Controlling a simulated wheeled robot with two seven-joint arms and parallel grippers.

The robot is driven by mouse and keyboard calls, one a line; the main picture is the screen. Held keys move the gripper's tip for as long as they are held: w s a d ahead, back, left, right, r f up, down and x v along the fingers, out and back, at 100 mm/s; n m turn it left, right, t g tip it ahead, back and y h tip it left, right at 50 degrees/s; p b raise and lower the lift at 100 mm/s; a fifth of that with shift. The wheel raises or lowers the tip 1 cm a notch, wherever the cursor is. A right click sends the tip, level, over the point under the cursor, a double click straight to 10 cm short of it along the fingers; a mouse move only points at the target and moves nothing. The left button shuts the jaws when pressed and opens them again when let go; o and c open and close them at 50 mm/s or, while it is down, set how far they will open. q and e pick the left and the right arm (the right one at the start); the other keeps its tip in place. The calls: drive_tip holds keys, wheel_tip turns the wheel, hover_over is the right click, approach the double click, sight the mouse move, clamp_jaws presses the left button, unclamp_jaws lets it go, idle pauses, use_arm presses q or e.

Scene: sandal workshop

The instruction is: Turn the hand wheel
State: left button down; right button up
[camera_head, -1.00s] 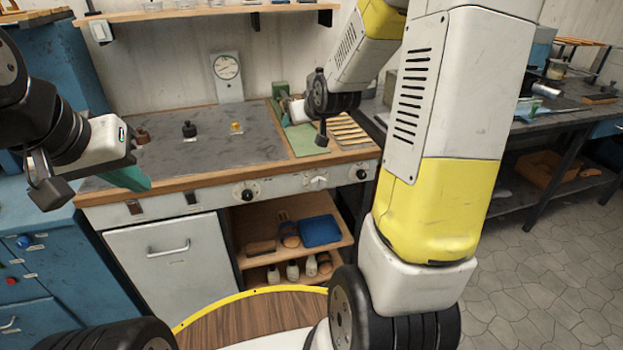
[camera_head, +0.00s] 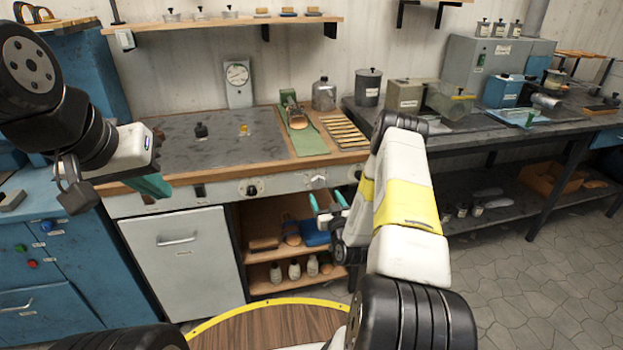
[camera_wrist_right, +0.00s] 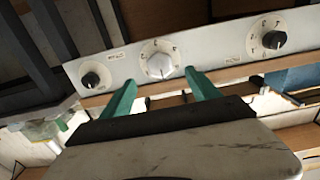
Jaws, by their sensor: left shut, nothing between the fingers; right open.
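A pale, wheel-like knob (camera_head: 317,180) sits on the bench's front panel; its round dial also shows in the right wrist view (camera_wrist_right: 159,62). It is the likeliest hand wheel, though no label for it is readable. My right gripper (camera_head: 324,196) is open in front of the panel, just below the knob. In the right wrist view, its two teal fingers (camera_wrist_right: 160,80) point at the knob, one to each side, with nothing between them. Contact with the knob cannot be told. My left gripper (camera_head: 160,190) is shut and empty at the left, near the bench's front edge.
A black knob (camera_head: 252,190) on a dial and a smaller black knob (camera_wrist_right: 90,79) flank the pale one. Below the panel are open shelves (camera_head: 262,262) with bottles and a blue tray. A dark workbench (camera_head: 510,138) with machines stands right.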

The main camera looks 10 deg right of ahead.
sight(319, 184)
drive_tip(key=w, duration=0.7)
drive_tip(key=shift+w+a, duration=0.15)
drive_tip(key=shift+w, duration=0.15)
drive_tip(key=c, duration=1.3)
drive_tip(key=shift+c, duration=0.2)
